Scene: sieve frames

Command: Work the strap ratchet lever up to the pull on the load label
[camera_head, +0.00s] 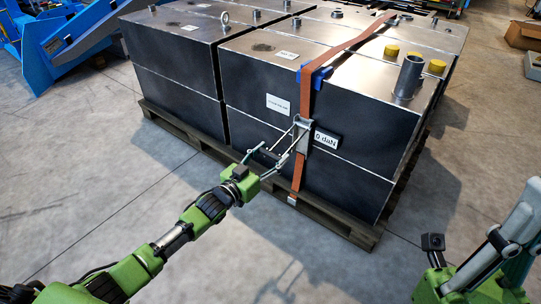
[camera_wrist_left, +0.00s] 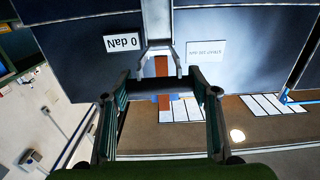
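An orange strap (camera_head: 343,47) runs over the dark metal tanks and down their front face. Its metal ratchet (camera_head: 303,138) sits on the front face, with the two-armed lever (camera_head: 285,137) sticking outward. The load label (camera_head: 327,140) beside it reads "0 daN"; it also shows upside down in the left wrist view (camera_wrist_left: 122,41). My left gripper (camera_head: 272,155) is at the lever's outer end, fingers wide apart. In the left wrist view the lever's dark crossbar (camera_wrist_left: 166,94) spans between the fingertips; contact is unclear.
A white label (camera_head: 278,105) is on the tank left of the ratchet. The tanks stand on a wooden pallet (camera_head: 322,219) with its edge low in front. The concrete floor before it is clear. Blue equipment (camera_head: 70,40) stands at the back left.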

